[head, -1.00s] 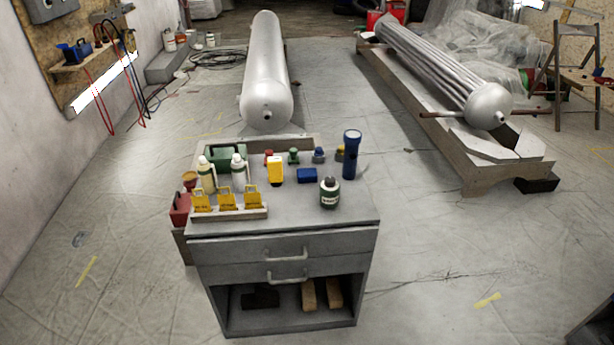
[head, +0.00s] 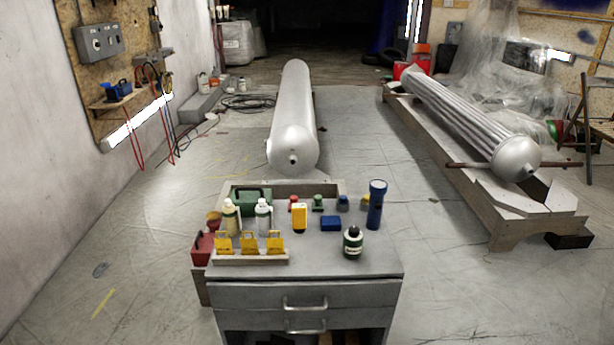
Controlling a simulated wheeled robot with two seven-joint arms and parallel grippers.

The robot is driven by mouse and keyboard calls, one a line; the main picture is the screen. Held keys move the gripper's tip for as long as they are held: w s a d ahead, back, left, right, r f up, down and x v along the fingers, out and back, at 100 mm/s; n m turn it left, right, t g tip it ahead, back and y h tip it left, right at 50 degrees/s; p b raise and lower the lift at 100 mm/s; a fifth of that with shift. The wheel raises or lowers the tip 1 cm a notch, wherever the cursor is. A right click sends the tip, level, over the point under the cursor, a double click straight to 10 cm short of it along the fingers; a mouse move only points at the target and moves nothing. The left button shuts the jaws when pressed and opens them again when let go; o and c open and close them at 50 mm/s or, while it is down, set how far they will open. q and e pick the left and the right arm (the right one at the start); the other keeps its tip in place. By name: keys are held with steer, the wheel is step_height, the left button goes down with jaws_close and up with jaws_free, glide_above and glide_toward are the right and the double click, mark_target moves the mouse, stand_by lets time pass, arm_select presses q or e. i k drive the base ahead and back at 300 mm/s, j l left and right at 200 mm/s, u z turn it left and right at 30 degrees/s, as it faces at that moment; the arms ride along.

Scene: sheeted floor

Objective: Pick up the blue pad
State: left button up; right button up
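The blue pad (head: 331,223) is a small dark blue block lying flat on the top of the grey drawer cabinet (head: 370,268), near its middle. A yellow device (head: 299,217) stands just left of it, and a dark green bottle with a white label (head: 352,242) stands in front of it to the right. A blue flashlight (head: 376,205) stands upright to its right. Neither of my grippers shows in the head view.
White bottles (head: 263,218), a rack of yellow tags (head: 249,259), a green case (head: 252,200) and a red container (head: 203,248) crowd the cabinet's left side. A silver tank (head: 293,120) lies behind. A tube bundle (head: 470,120) rests on a wooden cradle at right. The floor in front is clear.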

mark_target(328, 224)
steer(key=i+j, duration=0.25)
steer(key=i+j+z, duration=0.15)
steer(key=j, duration=0.3)
steer(key=i+j, duration=0.35)
steer(key=i+j+z, duration=0.1)
steer(key=i+j, duration=0.15)
steer(key=j, duration=0.2)
